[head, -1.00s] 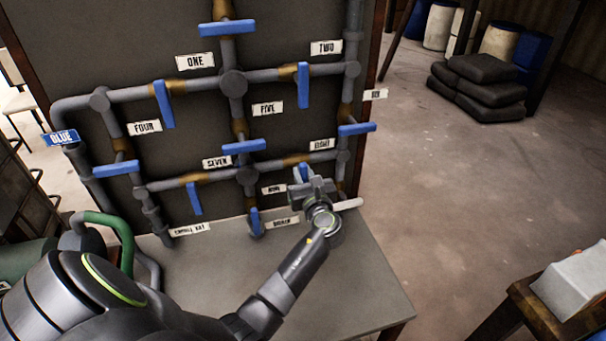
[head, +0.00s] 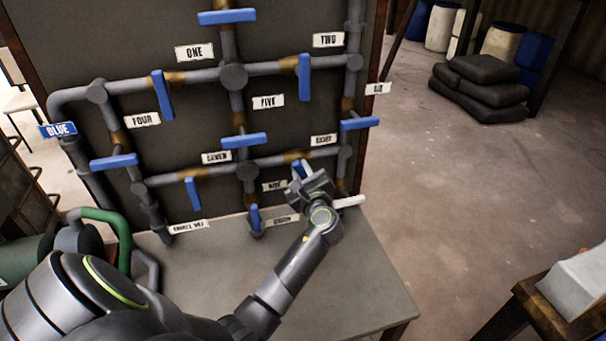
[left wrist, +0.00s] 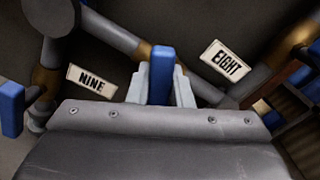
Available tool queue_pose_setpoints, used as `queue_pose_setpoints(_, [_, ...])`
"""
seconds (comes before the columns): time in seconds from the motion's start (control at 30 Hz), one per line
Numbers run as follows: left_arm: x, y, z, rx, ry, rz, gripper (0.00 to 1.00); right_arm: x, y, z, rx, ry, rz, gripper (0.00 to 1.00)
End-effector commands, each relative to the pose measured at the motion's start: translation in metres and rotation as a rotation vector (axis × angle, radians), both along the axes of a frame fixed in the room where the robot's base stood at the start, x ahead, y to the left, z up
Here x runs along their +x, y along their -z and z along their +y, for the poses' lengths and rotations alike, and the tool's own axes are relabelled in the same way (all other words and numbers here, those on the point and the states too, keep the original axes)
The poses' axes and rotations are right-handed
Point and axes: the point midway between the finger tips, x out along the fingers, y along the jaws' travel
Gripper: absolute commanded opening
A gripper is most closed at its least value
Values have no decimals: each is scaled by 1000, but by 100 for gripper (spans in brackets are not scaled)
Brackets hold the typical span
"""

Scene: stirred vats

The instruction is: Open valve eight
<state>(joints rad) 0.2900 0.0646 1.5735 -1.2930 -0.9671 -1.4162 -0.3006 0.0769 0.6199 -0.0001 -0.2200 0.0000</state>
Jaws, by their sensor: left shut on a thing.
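Valve eight's blue handle (head: 299,169) sits below the brass valve body (head: 298,157) on the lower right pipe. Its label EIGHT (head: 323,139) is just above that pipe. My left gripper (head: 304,178) is at the handle and covers its lower part. In the left wrist view the blue handle (left wrist: 160,72) stands between the two pale fingers (left wrist: 160,88), which are shut on it. There the handle lies at a slant across the pipe, not in line with it. The EIGHT label (left wrist: 226,62) is to its right. My right gripper is not in view.
The NINE label (head: 274,186) and a blue handle (head: 255,217) are left of the gripper. Another blue handle (head: 360,124) sticks out at upper right. The grey table (head: 365,285) below is bare at right. Dark sacks (head: 480,87) lie on the floor beyond.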

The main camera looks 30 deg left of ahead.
Motion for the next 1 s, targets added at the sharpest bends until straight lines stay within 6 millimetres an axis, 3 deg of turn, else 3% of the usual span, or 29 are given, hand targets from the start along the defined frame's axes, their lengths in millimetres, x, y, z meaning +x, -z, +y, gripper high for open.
queue_pose_setpoints(1.0, [-5, 13, 5, -591, 1, -697, 0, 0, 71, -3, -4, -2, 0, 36])
